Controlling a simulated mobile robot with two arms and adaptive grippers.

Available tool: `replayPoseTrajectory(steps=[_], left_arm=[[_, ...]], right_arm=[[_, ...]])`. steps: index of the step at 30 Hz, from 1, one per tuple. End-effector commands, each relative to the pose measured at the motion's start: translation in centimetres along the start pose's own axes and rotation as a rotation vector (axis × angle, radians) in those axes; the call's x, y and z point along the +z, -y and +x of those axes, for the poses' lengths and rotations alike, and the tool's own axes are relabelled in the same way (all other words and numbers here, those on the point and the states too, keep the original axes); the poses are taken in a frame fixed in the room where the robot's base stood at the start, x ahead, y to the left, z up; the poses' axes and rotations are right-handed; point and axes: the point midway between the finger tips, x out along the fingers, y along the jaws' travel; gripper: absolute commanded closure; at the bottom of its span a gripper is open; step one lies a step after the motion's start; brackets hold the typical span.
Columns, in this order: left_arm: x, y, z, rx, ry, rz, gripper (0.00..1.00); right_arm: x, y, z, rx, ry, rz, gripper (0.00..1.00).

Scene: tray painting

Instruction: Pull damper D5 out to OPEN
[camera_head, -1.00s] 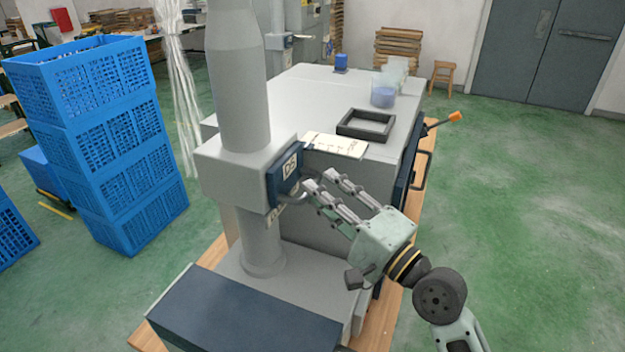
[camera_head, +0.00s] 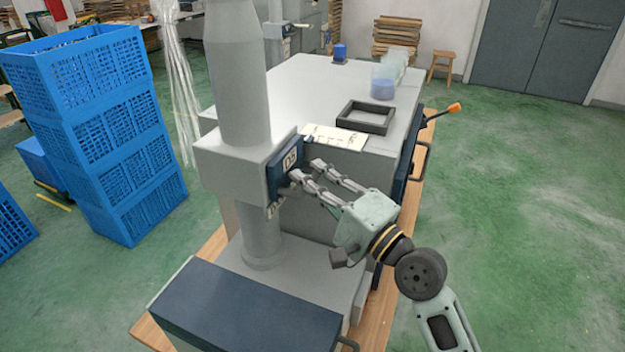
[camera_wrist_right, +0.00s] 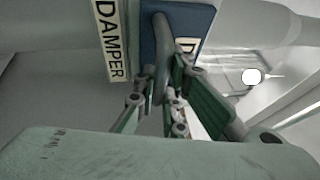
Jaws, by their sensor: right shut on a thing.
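Damper D5 is a dark blue plate (camera_head: 282,152) with a white D5 label, on the side of the grey box around the vertical duct (camera_head: 238,90). In the right wrist view the blue plate (camera_wrist_right: 198,22) and a white DAMPER label (camera_wrist_right: 110,40) show. A grey curved handle (camera_wrist_right: 160,45) stands out from the plate. My right gripper (camera_head: 303,169) is at the front of the plate, its fingers shut on the handle, which they mostly hide in the head view. The plate seems to lie close against the box. My left gripper is out of view.
A grey cabinet (camera_head: 300,85) carries a black square frame (camera_head: 366,117), a clear cup with blue contents (camera_head: 383,88) and a white card (camera_head: 335,136). Stacked blue crates (camera_head: 95,130) stand at left. An orange-tipped lever (camera_head: 453,108) juts out at right. Green floor on the right is clear.

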Motion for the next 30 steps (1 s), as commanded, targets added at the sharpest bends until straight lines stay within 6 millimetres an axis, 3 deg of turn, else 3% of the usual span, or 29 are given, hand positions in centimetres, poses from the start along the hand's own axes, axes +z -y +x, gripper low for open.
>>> replayPoseTrajectory(steps=[11, 22, 30], left_arm=[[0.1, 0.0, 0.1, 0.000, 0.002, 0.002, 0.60], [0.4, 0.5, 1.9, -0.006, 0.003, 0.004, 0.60], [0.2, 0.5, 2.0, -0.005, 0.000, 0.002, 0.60]], right_arm=[[-0.1, -0.2, -0.2, 0.005, 0.001, 0.006, 1.00], [-2.8, 0.7, -6.6, 0.009, -0.001, 0.004, 1.00], [-3.1, 1.3, -7.7, 0.008, 0.002, 0.010, 1.00]])
